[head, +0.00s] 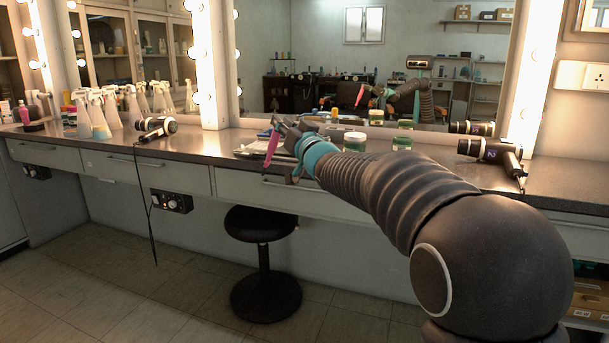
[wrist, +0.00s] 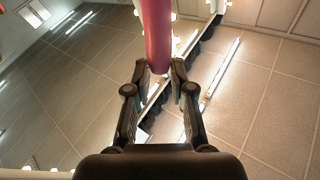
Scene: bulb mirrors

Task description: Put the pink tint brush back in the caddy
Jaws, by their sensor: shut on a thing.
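The pink tint brush (head: 271,146) is held in my gripper (head: 285,134) above the front edge of the counter, hanging at a steep tilt. In the wrist view the brush (wrist: 157,32) rises from between the two fingertips (wrist: 160,72), which are closed on its lower visible part. Its far end is out of that frame. I cannot pick out the caddy with certainty in either view; my gripper and arm hide part of the counter behind them.
The counter (head: 225,142) carries spray bottles (head: 98,118) at left, a hair dryer (head: 157,127), green-banded jars (head: 355,141) and another hair dryer (head: 492,150) at right. The mirror behind reflects my arm. A black stool (head: 262,225) stands below.

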